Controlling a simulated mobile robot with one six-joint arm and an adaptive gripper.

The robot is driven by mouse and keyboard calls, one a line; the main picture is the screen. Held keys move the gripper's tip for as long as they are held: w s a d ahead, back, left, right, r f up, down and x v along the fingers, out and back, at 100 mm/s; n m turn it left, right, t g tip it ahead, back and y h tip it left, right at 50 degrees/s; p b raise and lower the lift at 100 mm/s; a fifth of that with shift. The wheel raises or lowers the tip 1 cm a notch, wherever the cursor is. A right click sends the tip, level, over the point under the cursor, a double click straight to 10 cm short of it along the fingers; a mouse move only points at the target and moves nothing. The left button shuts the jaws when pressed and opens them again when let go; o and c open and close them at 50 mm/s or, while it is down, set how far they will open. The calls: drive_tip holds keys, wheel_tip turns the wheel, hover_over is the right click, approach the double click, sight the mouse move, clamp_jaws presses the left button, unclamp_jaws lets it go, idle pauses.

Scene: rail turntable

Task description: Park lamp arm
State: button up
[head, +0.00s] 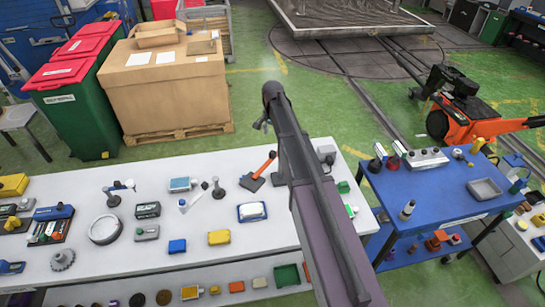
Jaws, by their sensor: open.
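My arm reaches up from the bottom centre of the head view, over the white bench (150,258). My gripper (261,125) is at its far end, above the bench's back edge, small in the picture, open, with nothing seen between its fingers. I cannot tell for sure which item is the lamp arm. A lever with an orange handle on a dark base (254,180) leans up to the right, just left of my arm. My arm hides part of the bench.
A blue table (450,200) at right holds bottles, a grey tray (485,189) and a valve block. Between bench and table the gap is narrow. Behind the bench are a cardboard box (168,88) on a pallet and green bins with red lids (75,120).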

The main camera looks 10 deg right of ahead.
sight(273, 151)
drive_tip(key=shift+f+b, duration=5.15)
drive_tip(key=shift+f, duration=0.3)
clamp_jaws()
